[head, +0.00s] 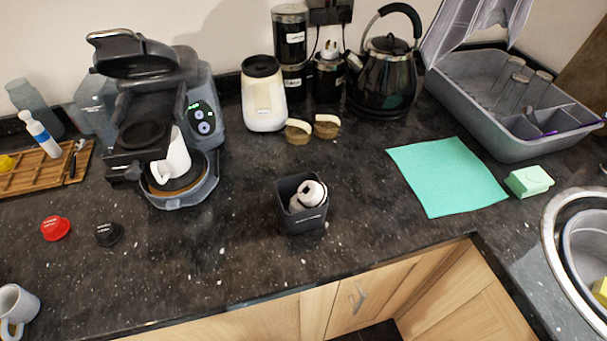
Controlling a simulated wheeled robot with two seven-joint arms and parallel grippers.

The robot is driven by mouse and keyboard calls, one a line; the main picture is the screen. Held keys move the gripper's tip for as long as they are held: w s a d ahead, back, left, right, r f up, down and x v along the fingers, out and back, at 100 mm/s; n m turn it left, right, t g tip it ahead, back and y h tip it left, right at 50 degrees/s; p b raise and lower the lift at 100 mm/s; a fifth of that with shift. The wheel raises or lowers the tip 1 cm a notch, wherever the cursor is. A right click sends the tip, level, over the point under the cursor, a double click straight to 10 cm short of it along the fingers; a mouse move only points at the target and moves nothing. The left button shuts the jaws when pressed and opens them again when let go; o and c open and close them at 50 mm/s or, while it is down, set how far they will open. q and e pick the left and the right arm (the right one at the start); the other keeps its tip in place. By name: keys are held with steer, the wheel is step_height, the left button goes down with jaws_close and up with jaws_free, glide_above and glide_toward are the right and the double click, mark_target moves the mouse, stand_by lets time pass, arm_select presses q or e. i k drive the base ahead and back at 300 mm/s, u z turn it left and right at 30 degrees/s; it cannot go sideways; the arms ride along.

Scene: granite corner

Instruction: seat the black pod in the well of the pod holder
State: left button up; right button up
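The black pod (109,234) lies on the dark granite worktop, in front of the coffee machine, just right of a red pod (55,228). The coffee machine (203,115) stands at the back left with its lid (135,56) raised. What looks like the pod holder (143,136) is the dark part below the lid, with a round recess in its top. No pod can be made out in it. A white mug (174,157) stands on the drip tray beneath. Neither of my grippers shows in the head view.
A dark square bin (302,220) with white items stands mid-worktop. A white canister (263,95), a kettle (385,75), a teal cloth (446,176) and a grey rack (500,100) lie farther right. A mug (17,308) stands front left. The worktop around the pods is clear.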

mark_target(143, 140)
steer(key=k, duration=1.3)
steer(key=u, duration=0.8)
steer(key=i, duration=1.2)
steer(key=u, duration=0.3)
